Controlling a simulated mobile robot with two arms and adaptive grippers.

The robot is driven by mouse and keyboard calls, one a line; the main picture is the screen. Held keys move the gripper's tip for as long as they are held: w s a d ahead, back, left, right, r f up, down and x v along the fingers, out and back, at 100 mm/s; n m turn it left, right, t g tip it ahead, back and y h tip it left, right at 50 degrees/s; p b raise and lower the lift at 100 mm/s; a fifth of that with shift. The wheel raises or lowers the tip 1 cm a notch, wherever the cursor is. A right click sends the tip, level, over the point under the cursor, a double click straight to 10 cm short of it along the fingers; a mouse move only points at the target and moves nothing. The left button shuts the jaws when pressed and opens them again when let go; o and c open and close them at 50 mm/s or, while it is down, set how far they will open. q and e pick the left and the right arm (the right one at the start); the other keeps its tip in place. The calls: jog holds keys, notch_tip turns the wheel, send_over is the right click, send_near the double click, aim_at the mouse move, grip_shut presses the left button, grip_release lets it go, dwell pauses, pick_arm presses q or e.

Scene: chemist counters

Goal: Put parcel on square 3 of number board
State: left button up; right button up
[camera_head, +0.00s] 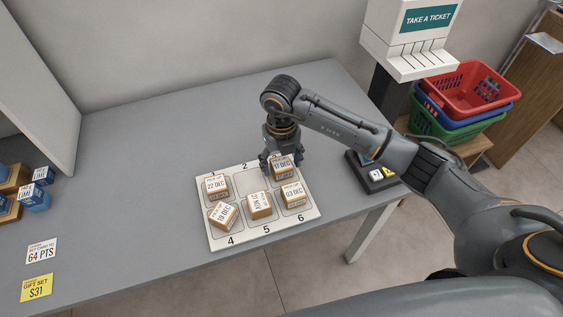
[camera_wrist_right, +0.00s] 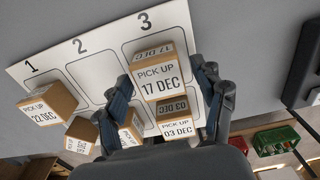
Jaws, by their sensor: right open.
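The number board (camera_head: 251,183) lies on the grey counter, numbered 1 to 6. The 17 DEC parcel (camera_head: 282,173), an orange-brown box with a white label, sits on square 3. It also shows in the right wrist view (camera_wrist_right: 160,82), between the fingers. My right gripper (camera_head: 271,160) is open, its fingers around this parcel; I cannot tell whether they touch it. The 22 DEC parcel (camera_head: 217,186) is on square 1, the 19 DEC parcel (camera_head: 223,215) on 4, the 21 NOV parcel (camera_head: 259,205) on 5, the 03 DEC parcel (camera_head: 293,195) on 6. Square 2 is bare. My left gripper is not in view.
A black card terminal (camera_head: 372,178) stands at the counter's right edge. Behind it are a ticket dispenser (camera_head: 420,35) and stacked baskets (camera_head: 470,88). Blue boxes (camera_head: 35,200) and price cards (camera_head: 41,251) are at the left. The counter left of the board is clear.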

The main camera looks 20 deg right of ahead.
aim_at(281, 163)
notch_tip(281, 163, up, 12)
jog(key=b, duration=0.2)
jog(key=shift+f, duration=0.1)
dwell(0.4)
